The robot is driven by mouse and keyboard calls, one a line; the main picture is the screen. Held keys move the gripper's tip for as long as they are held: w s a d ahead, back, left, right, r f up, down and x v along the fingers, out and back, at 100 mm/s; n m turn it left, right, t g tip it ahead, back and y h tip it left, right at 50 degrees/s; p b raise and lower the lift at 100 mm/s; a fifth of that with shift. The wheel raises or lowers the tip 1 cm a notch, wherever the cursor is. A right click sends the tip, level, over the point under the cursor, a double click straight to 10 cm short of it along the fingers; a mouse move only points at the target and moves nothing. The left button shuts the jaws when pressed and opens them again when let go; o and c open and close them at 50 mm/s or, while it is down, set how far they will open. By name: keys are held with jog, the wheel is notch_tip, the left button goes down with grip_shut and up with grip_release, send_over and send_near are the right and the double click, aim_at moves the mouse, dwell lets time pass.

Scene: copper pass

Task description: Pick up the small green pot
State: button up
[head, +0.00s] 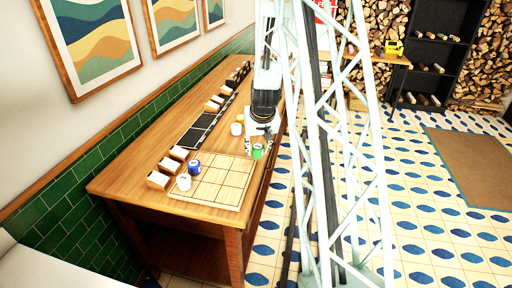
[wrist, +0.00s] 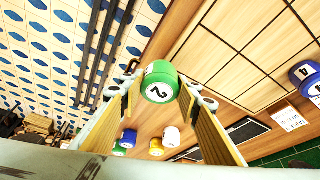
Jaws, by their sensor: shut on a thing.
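The small green pot (head: 257,151) has a white face, marked with a 2 in the wrist view (wrist: 158,84). My gripper (head: 256,146) is shut on it, with one finger on each side, as the wrist view (wrist: 160,97) shows. In the head view the pot is near the right edge of the wooden bench, beside the far right corner of the gridded board (head: 222,183). I cannot tell whether the pot touches the bench top.
A blue pot (head: 194,168) and a white pot (head: 184,182) stand at the board's left side. Another white pot (head: 236,129) and a yellow pot (wrist: 156,147) are near my gripper. Small label blocks (head: 158,180) and a black strip (head: 205,124) line the wall side.

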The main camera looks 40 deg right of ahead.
aim_at(258, 151)
jog(key=shift+s+a+r+b, duration=0.1)
jog(key=shift+s+a+b, duration=0.25)
jog(key=shift+s, duration=0.25)
jog(key=shift+s+a+r+b, duration=0.1)
jog(key=shift+s+a+b, duration=0.25)
jog(key=shift+s, duration=0.2)
